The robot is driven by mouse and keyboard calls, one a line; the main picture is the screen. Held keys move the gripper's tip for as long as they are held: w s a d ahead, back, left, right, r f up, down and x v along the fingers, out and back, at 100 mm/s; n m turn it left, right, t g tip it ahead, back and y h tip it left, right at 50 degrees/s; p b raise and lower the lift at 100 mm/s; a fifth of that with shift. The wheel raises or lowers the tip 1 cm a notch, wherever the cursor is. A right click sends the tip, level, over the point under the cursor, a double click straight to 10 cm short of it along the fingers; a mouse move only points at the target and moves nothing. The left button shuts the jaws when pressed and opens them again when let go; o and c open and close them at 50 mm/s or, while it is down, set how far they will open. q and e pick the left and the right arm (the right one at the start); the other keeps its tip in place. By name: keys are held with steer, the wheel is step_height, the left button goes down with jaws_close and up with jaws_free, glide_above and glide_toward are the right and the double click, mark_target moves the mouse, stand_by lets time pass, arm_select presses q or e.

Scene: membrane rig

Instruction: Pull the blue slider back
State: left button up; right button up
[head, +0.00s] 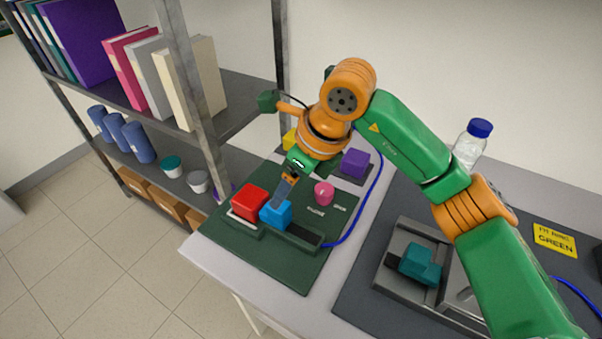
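The blue slider (275,214) is a blue block on a dark track on the green board. It sits right beside a red block (249,202), with a bare stretch of dark track (304,235) on its right. My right gripper (281,200) comes down from above, with its fingertips at the top of the blue slider. The fingers are seen nearly edge-on, so I cannot tell whether they grip it or only touch it. My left gripper is not in view.
A teal block (421,263) in a grey fixture and a bottle (469,147) stand further right. A metal shelf rises at left.

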steer(key=x, duration=0.2)
steer(key=p+x, duration=0.1)
steer(key=x, duration=0.1)
steer(key=a+p+x, duration=0.1)
steer(key=x, duration=0.1)
steer(key=shift+s+f, duration=0.15)
steer(key=shift+s, duration=0.2)
steer(key=shift+w+d+f, duration=0.15)
steer(key=shift+w+f, duration=0.1)
steer(key=shift+s+r, duration=0.1)
steer(key=c, duration=0.9)
jaws_close()
